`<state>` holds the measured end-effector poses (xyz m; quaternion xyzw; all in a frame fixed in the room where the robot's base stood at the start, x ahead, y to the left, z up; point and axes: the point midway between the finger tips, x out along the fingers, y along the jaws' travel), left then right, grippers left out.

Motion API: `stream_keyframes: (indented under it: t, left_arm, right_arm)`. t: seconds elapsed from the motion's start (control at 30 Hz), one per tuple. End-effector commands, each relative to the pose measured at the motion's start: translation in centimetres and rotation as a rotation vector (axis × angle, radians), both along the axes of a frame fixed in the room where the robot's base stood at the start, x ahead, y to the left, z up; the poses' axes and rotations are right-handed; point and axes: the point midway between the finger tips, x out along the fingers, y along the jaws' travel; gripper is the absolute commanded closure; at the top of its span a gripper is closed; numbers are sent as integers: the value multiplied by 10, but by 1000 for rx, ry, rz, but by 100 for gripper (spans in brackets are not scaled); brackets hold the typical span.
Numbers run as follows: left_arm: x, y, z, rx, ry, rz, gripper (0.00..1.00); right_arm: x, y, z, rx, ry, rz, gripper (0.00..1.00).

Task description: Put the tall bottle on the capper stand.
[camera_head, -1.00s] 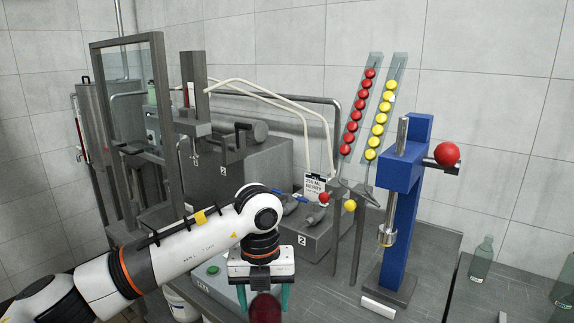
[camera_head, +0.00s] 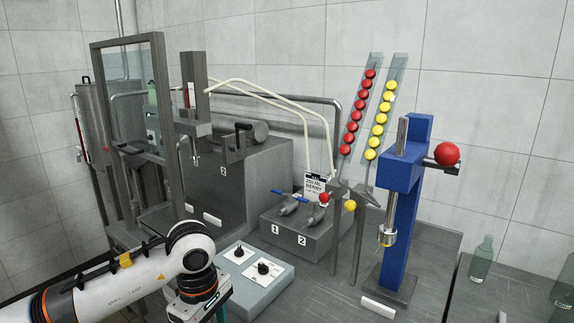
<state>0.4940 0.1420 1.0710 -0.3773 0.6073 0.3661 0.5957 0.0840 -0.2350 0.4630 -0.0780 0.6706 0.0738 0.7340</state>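A blue capper stand (camera_head: 397,220) with a red ball on its lever (camera_head: 446,154) stands right of centre. Its metal head hangs over a grey base (camera_head: 390,287), and no bottle shows beneath it. A clear greenish bottle (camera_head: 481,257) stands upright on the surface to the right. Another bottle (camera_head: 564,291) is cut off by the right edge; I cannot tell which is the tall one. My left gripper (camera_head: 221,314) is low at the bottom, left of the stand, mostly below the frame. Its finger opening and anything held are hidden. My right gripper is out of view.
A control box (camera_head: 255,285) with two black knobs sits beside my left gripper. Behind it is a grey valve block (camera_head: 295,228). Racks of red caps (camera_head: 352,126) and yellow caps (camera_head: 378,129) lean behind the stand. A framed clear panel (camera_head: 128,135) stands at left.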

Motion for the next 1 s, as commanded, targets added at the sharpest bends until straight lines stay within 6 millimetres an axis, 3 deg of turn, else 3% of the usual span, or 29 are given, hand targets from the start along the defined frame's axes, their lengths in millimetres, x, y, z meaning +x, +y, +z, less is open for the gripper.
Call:
stream_keyframes:
  t: [0.3, 0.5, 0.77, 1.0]
  left_arm:
    - [-19, 30, -10, 8, -17, -646, 100]
    - [-28, 42, -14, 14, -20, -944, 100]
    - [-37, 48, -18, 17, -19, -1102, 100]
    - [-72, 48, -33, 22, -19, -1111, 100]
  right_arm:
    - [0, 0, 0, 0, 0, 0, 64]
    - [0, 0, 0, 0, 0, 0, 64]
    - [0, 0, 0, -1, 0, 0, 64]
    - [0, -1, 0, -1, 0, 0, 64]
